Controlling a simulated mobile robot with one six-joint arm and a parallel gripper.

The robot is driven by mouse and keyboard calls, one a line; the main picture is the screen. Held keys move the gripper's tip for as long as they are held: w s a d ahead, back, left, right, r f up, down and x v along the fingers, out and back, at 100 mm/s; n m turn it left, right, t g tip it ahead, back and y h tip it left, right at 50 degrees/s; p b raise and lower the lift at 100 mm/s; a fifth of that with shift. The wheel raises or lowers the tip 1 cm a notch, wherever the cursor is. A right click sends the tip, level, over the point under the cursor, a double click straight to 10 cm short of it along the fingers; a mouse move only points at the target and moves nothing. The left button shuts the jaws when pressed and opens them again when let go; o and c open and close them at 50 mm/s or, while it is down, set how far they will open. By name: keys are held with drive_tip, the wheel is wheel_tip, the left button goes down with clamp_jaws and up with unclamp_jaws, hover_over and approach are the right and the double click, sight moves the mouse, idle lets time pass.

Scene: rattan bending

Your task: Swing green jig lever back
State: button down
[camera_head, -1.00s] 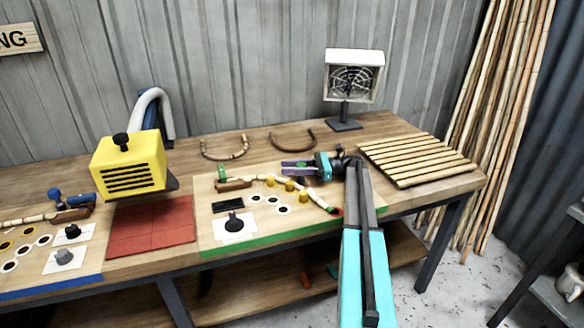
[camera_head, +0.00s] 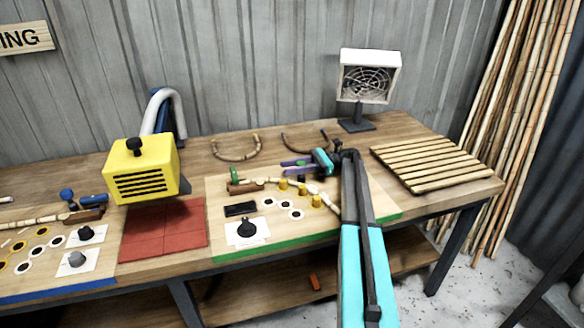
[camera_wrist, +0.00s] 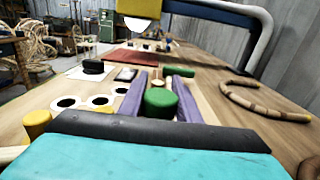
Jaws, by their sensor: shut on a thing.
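The green-edged jig board (camera_head: 290,242) lies on the bench, holding a pale rattan rod (camera_head: 263,181) along several yellow pegs (camera_head: 302,188). The green lever's knob (camera_wrist: 160,103) stands upright between my purple fingers in the wrist view. My gripper (camera_head: 296,164) is shut on this knob, above the rear part of the board. Its fingers (camera_wrist: 160,88) flank the knob in the wrist view. A second green knob (camera_head: 234,174) sits by a brown block at the rod's left end.
Two bent rattan pieces, one a U shape (camera_head: 236,157), lie behind the board. A fan (camera_head: 368,82) and a slatted rack (camera_head: 432,165) stand to the right. A yellow heater (camera_head: 145,175) and red tiles (camera_head: 165,230) are to the left.

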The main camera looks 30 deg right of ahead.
drive_tip(key=shift+w+d+r, duration=0.15)
drive_tip(key=shift+d+r, duration=0.1)
drive_tip(key=shift+r, duration=0.05)
drive_tip(key=c, duration=1.3)
unclamp_jaws()
drive_tip(key=shift+f, duration=0.15)
drive_tip(key=shift+a, duration=0.1)
drive_tip(key=shift+a, duration=0.1)
